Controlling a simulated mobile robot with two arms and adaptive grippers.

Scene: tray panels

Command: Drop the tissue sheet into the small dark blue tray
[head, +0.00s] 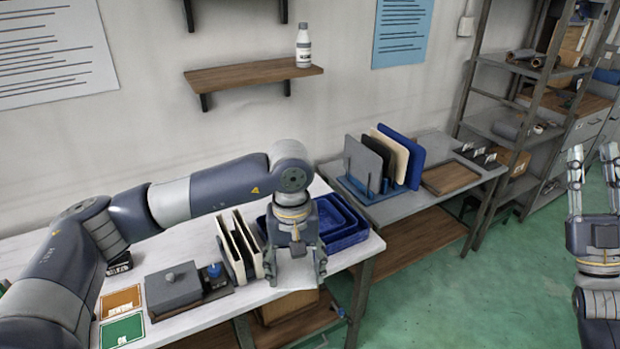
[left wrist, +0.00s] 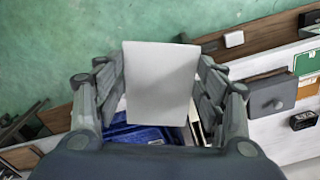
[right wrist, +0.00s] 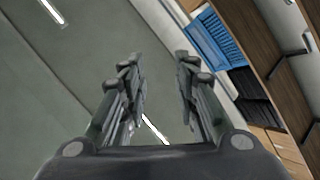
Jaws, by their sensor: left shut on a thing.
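My left gripper (head: 297,262) is shut on a white tissue sheet (head: 288,273), held near the front edge of the white table. In the left wrist view the sheet (left wrist: 160,85) spans between the two fingers. Dark blue trays (head: 352,238) lie on the table just behind and to the right of this gripper, apparently one inside another. The gripper hides part of them, and I cannot clearly tell the small one apart. Blue tray surface (left wrist: 125,131) shows below the sheet in the left wrist view. My right gripper (head: 592,160) is raised at the far right, open and empty (right wrist: 160,85).
Upright panels (head: 240,245) stand left of the trays. A grey lidded box (head: 172,290) and green and orange cards (head: 122,328) lie further left. A side table (head: 415,205) holds a rack of panels (head: 400,155). Green floor (head: 430,290) is clear in front.

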